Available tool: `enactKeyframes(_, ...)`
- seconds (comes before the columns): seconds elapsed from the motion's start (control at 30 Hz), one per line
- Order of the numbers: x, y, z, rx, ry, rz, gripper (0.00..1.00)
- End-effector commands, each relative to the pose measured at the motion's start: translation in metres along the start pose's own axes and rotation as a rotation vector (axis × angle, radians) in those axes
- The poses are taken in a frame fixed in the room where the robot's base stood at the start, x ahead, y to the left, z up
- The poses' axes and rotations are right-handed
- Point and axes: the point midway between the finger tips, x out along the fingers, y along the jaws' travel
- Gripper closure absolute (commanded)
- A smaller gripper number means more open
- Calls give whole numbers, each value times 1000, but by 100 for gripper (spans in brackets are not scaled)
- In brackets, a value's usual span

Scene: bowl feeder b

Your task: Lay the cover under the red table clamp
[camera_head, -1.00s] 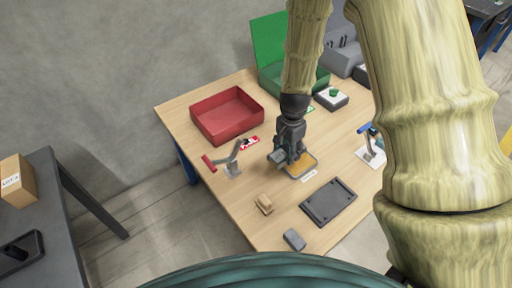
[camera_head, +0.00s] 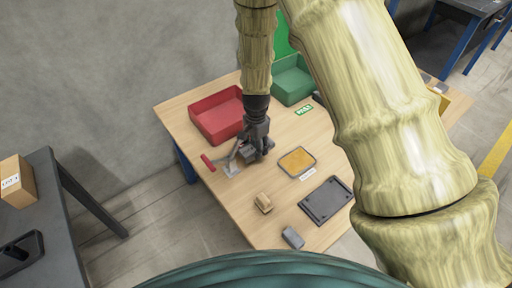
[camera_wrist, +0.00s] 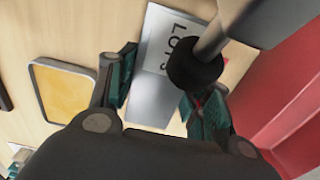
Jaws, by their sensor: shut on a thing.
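My gripper (camera_head: 250,155) is low over the table's left side, right beside the red table clamp (camera_head: 208,162), whose red handle points left. In the wrist view, the fingers of my gripper (camera_wrist: 160,95) are shut on a flat silver-grey piece, the cover (camera_wrist: 150,106). A white label with "LOT" lettering lies at its far end; I cannot tell what it is stuck to. The clamp's arm with its black rubber tip (camera_wrist: 195,70) crosses in front of the label, near the right finger. Whether the cover touches the table or clamp is unclear.
A red bin (camera_head: 215,122) stands just behind the gripper, and a green bin (camera_head: 291,88) further right. A yellow-floored tray (camera_head: 297,160), dark plate (camera_head: 326,201), tan block (camera_head: 263,203) and grey block (camera_head: 293,238) lie right and in front.

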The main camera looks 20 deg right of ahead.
Motion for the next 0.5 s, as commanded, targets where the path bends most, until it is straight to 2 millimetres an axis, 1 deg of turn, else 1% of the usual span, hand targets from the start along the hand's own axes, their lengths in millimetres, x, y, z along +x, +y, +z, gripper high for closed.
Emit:
enactKeyframes(0.03,6,0,0,0,-1,1,84)
enactKeyframes(0.1,9,0,0,0,0,0,84)
enactKeyframes(0.5,13,0,0,0,1,0,84)
